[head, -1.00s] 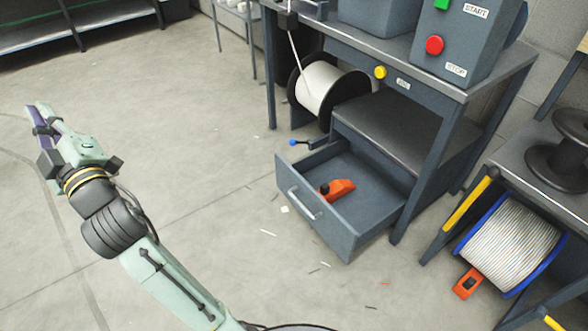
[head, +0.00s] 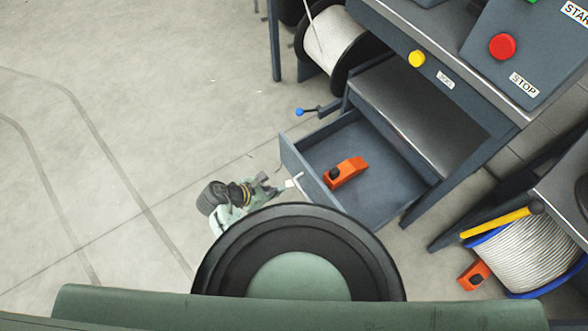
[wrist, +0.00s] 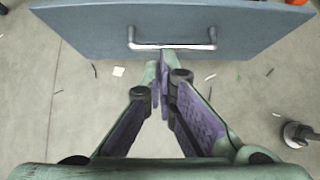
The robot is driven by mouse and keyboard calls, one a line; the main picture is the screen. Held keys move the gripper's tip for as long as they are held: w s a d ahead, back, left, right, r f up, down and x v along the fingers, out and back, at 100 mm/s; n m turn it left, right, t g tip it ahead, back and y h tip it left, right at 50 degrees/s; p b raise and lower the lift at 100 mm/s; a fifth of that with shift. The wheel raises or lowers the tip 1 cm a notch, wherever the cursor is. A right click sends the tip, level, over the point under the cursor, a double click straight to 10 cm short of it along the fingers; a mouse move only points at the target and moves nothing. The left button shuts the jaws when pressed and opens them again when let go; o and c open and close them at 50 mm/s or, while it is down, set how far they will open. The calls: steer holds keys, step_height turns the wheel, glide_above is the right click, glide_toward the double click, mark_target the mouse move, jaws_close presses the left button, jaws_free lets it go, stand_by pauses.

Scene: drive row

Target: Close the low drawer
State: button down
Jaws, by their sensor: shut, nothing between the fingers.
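The low drawer (head: 388,165) is pulled out from under the bench in the head view, with an orange tool (head: 345,172) lying inside. Its grey front (wrist: 85,33) and pale bar handle (wrist: 172,46) fill the top of the wrist view. My gripper (wrist: 165,56) is shut and empty, its fingertips together just below the handle's middle in the picture. I cannot tell whether they touch the handle or the front. In the head view my gripper (head: 271,186) is small beside the drawer front, and my arm hides part of the front's lower end.
A blue-knobbed lever (head: 301,111) sticks out near the drawer's far side. A white reel (head: 331,38) stands behind it. At right are a blue-rimmed reel (head: 523,252) and another orange tool (head: 474,275) on the floor. The floor at left is clear.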

glide_toward(313, 181)
step_height(313, 181, down, 4)
steer(key=shift+w+d, duration=0.75)
steer(key=shift+d, duration=0.2)
steer(key=shift+w+d, duration=0.3)
steer(key=shift+d+r+p, duration=0.1)
steer(key=shift+p, duration=0.2)
steer(key=w+d, duration=0.9)
steer(key=d, duration=0.3)
steer(key=w+d, duration=0.9)
steer(key=d, duration=0.3)
steer(key=shift+d+b, duration=0.3)
steer(key=shift+d, duration=0.05)
steer(key=shift+w+r, duration=0.1)
steer(key=shift+r, duration=0.05)
